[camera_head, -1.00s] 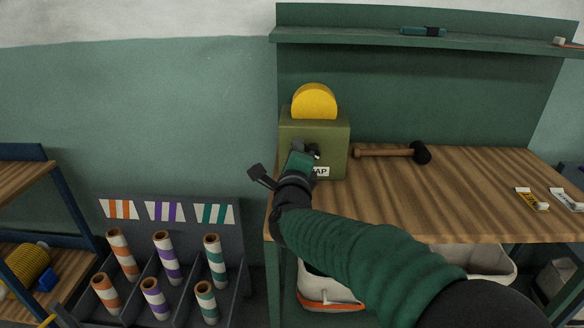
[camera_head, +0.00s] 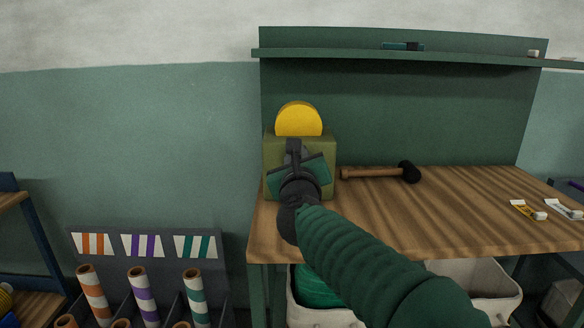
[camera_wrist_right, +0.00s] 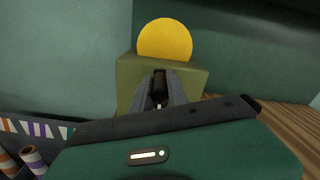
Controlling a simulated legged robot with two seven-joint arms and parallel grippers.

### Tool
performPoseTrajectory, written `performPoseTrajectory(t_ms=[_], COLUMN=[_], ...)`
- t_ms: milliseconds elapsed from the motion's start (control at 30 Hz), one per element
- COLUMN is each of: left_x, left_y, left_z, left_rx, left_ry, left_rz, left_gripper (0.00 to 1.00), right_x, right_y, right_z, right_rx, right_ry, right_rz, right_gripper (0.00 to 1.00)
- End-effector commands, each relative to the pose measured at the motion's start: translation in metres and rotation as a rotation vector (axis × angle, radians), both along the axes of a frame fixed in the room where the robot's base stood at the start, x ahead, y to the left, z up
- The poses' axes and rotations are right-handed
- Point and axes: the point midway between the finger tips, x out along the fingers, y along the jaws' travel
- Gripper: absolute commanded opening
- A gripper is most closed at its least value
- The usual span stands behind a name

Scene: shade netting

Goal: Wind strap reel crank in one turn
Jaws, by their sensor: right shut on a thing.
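The strap reel is an olive box (camera_head: 272,150) with a yellow disc (camera_head: 299,119) standing out of its top, at the left back of the workbench. My right gripper (camera_head: 293,146) is in front of the box and covers most of its front face and label. In the right wrist view, the fingers are shut on a small dark piece, the crank handle (camera_wrist_right: 159,86), in front of the olive box. The crank's arm and its angle are hidden behind my gripper. My left gripper does not show.
A mallet (camera_head: 375,173) lies on the wooden bench (camera_head: 430,215) right of the reel. Small tags (camera_head: 527,210) lie at the right. A shelf (camera_head: 350,55) runs above. A rack with striped rolls (camera_head: 140,290) stands lower left. Pale bins (camera_head: 470,280) sit under the bench.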

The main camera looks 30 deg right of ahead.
Motion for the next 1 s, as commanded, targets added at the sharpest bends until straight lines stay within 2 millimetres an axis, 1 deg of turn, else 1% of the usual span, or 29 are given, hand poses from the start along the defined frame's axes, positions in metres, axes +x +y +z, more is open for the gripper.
performPoseTrajectory(t_ms=[33, 300, 767, 800, 933, 1000], left_x=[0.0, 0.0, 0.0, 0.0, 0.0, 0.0], left_y=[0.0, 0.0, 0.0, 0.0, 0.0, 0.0], left_z=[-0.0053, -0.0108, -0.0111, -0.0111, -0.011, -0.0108], left_rx=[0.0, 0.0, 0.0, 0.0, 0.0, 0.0], left_ry=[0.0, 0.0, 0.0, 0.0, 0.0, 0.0], left_rz=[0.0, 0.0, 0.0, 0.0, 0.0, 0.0], left_gripper=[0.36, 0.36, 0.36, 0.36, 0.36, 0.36], right_x=[-0.0003, -0.0014, -0.0014, -0.0014, -0.0016, -0.0018], right_y=[-0.0023, -0.0048, -0.0047, -0.0046, -0.0044, -0.0044], right_z=[-0.0084, -0.0072, -0.007, -0.0068, -0.0051, -0.0041], right_rx=[0.023, 0.087, 0.096, 0.096, 0.094, 0.093], right_ry=[-0.003, -0.04, -0.044, -0.045, -0.048, -0.048], right_rz=[-0.004, -0.002, 0.0, 0.0, 0.0, 0.001], right_gripper=[0.0, 0.0, 0.0, 0.23, 0.4, 0.41])
